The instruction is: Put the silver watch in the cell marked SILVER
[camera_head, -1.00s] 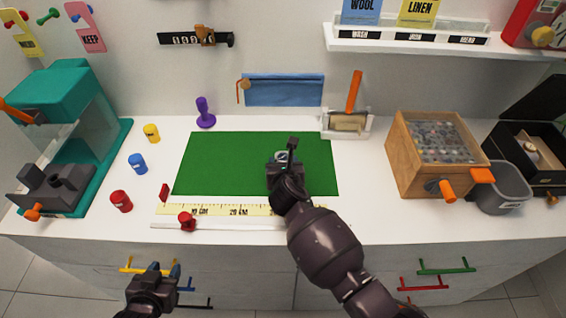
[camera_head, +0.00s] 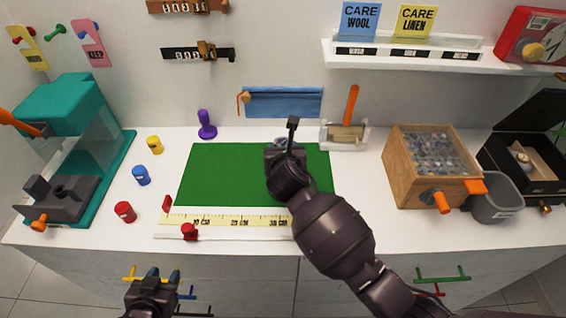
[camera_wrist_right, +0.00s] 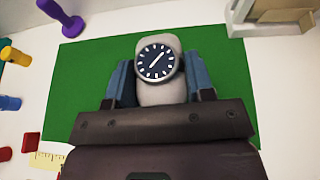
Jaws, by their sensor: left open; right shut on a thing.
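The silver watch has a dark face and silver rim and sits on a pale grey cushion (camera_wrist_right: 160,95); the watch face (camera_wrist_right: 157,61) is clear in the right wrist view. My right gripper (camera_head: 286,146) is shut on this cushioned watch, over the back part of the green mat (camera_head: 225,178). Its two blue-grey fingers flank the cushion. The black box (camera_head: 540,180) at the far right stands open, with a pale watch on a cushion (camera_head: 524,160) inside. I cannot read a SILVER mark anywhere. My left gripper (camera_head: 155,275) is open and empty in front of the drawers.
A wooden crate (camera_head: 400,170) and a grey bin (camera_head: 495,200) stand between the mat and the black box. A brush in a holder (camera_head: 345,135) is behind the mat's right corner. A ruler (camera_head: 225,221) lies along the front. A shelf (camera_head: 440,62) juts out above.

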